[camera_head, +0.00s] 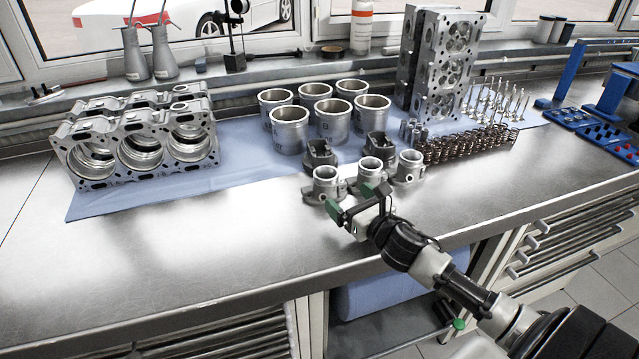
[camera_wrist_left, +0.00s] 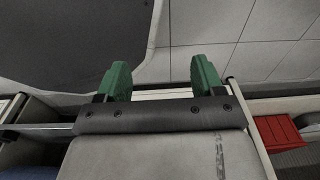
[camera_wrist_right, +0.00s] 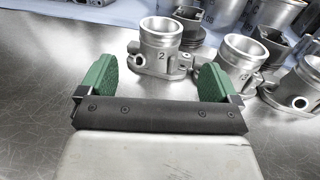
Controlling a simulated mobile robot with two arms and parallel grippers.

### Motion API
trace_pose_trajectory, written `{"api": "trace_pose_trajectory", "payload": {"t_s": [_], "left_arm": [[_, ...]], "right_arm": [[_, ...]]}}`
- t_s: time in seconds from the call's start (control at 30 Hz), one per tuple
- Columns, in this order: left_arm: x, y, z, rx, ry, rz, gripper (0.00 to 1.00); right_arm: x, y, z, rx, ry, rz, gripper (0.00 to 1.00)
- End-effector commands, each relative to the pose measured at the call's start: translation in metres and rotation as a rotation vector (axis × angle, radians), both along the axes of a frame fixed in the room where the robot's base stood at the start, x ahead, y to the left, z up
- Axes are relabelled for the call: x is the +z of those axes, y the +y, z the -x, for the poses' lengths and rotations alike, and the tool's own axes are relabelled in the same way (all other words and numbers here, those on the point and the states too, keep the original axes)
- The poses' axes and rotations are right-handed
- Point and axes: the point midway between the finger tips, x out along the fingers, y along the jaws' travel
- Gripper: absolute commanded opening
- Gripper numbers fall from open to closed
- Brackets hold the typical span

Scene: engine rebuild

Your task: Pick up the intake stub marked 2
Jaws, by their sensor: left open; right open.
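The intake stub marked 2 (camera_wrist_right: 160,50) is a silver metal tube on a flanged base, standing upright ahead of my right gripper (camera_wrist_right: 156,78). In the head view it is the leftmost stub (camera_head: 326,182) of the front row. My right gripper (camera_head: 359,199) is open and empty, low over the bench just in front of that stub. In the right wrist view the stub shows between and beyond the green fingers, and I see no contact. My left gripper (camera_wrist_left: 160,78) is open and empty, away from the bench top; it is outside the head view.
Two similar stubs (camera_head: 370,169) (camera_head: 409,165) stand close to the right. Dark-topped pistons (camera_head: 320,154), cylinder liners (camera_head: 333,120) and valve springs (camera_head: 465,146) are behind and right. An engine block (camera_head: 135,150) stands left. The metal bench front (camera_head: 190,240) is clear.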

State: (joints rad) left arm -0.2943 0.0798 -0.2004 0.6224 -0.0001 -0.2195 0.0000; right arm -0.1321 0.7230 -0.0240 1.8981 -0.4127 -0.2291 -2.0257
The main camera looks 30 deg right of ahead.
Motion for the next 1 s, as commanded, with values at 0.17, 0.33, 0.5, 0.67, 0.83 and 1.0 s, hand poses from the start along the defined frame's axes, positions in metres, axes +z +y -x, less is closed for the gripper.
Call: {"api": "trace_pose_trajectory", "payload": {"t_s": [0.17,0.33,0.5,0.67,0.83,1.0], "left_arm": [[0.005,0.000,0.006,0.000,0.009,-0.001,0.68],[0.007,0.001,0.011,0.000,0.017,-0.002,0.68],[0.012,0.001,0.009,0.001,0.015,-0.001,0.68],[0.019,0.001,0.008,0.001,0.013,-0.002,0.68],[0.020,0.001,0.007,0.001,0.011,-0.001,0.68],[0.020,0.000,0.004,0.001,0.007,-0.001,0.68]], "right_arm": [[0.003,0.001,-0.029,-0.001,-0.003,-0.004,0.93],[0.002,0.001,-0.046,0.000,-0.002,-0.003,0.93],[0.003,0.001,-0.061,-0.002,-0.001,-0.005,0.93],[0.004,0.001,-0.086,-0.002,-0.002,-0.004,0.93],[0.002,0.002,-0.100,-0.001,-0.001,-0.003,0.93],[0.000,0.002,-0.100,0.000,0.001,-0.002,0.93]]}}
